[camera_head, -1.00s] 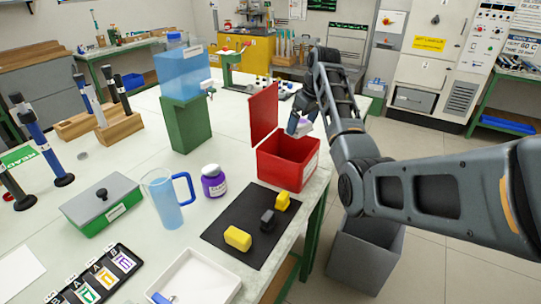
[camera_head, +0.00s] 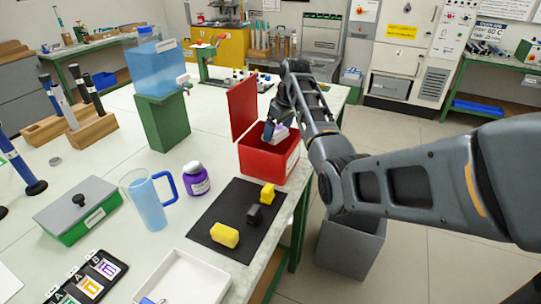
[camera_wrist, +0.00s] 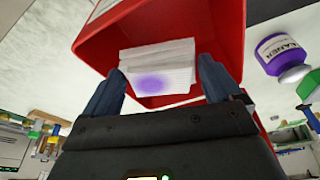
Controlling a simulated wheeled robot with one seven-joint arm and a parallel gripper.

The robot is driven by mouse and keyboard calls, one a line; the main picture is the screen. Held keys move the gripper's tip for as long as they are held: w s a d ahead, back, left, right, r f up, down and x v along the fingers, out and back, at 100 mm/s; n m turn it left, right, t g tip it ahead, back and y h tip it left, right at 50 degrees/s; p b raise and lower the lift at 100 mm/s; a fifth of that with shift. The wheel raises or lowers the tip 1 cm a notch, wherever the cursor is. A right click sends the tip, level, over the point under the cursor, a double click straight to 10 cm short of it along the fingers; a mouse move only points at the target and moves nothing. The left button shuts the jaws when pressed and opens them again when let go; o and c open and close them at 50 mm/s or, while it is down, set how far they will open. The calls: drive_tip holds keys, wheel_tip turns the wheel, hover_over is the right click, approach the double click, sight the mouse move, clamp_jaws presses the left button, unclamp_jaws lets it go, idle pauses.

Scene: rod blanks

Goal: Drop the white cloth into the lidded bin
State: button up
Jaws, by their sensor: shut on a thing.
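The white cloth (camera_wrist: 157,72), a folded pad with a purple stain, is held between the two fingers of my gripper (camera_wrist: 161,82). It shows small in the head view (camera_head: 281,134). The lidded bin (camera_head: 263,164) is a red box on the right edge of the table, with its red lid (camera_head: 243,108) standing open on the left. My gripper (camera_head: 273,132) is at the bin's mouth with the cloth. In the wrist view the cloth lies over the bin's opening (camera_wrist: 92,38). How far it is below the rim I cannot tell.
A dark mat (camera_head: 210,234) with yellow and dark blocks lies in front of the bin. A water tank (camera_head: 157,68) on a green stand is behind left. A grey floor bin (camera_head: 350,248) stands beside the table.

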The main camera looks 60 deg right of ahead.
drive_tip(key=o, duration=0.6)
drive_tip(key=b+v, duration=0.1)
drive_tip(key=v, duration=0.6)
drive_tip(key=shift+s+r, duration=0.1)
drive_tip(key=shift+r, duration=0.3)
